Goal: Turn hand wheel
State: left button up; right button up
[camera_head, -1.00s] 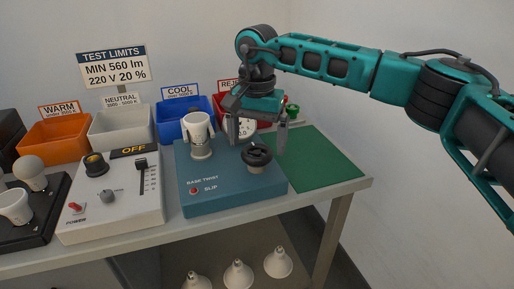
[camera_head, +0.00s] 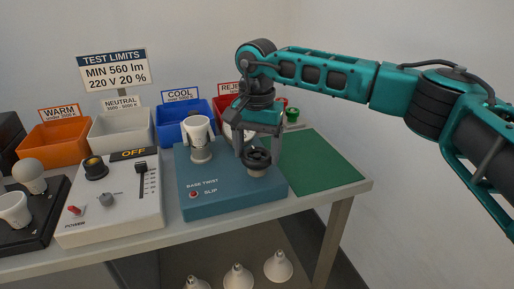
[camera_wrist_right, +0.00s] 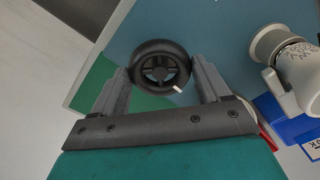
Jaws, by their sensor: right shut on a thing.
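The black hand wheel (camera_head: 257,158) stands on the blue base twist box (camera_head: 215,200), near its right side. In the right wrist view the wheel (camera_wrist_right: 160,66) shows its spokes and a small white mark on its rim. My right gripper (camera_head: 258,150) reaches down over the wheel from above. In the wrist view its fingers (camera_wrist_right: 163,82) lie on both sides of the rim, shut on it. A white bulb (camera_head: 198,130) stands upright in the holder on the same box; it also shows in the wrist view (camera_wrist_right: 298,75). My left gripper is not in view.
A white tester box (camera_head: 110,205) with a slider and knobs stands left of the blue box. Orange, grey, blue and red bins line the back. A green mat (camera_head: 315,160) lies clear on the right. Several bulbs (camera_head: 238,276) are below the table.

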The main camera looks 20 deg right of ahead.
jog(key=shift+c, duration=0.6)
jog(key=shift+m, duration=0.3)
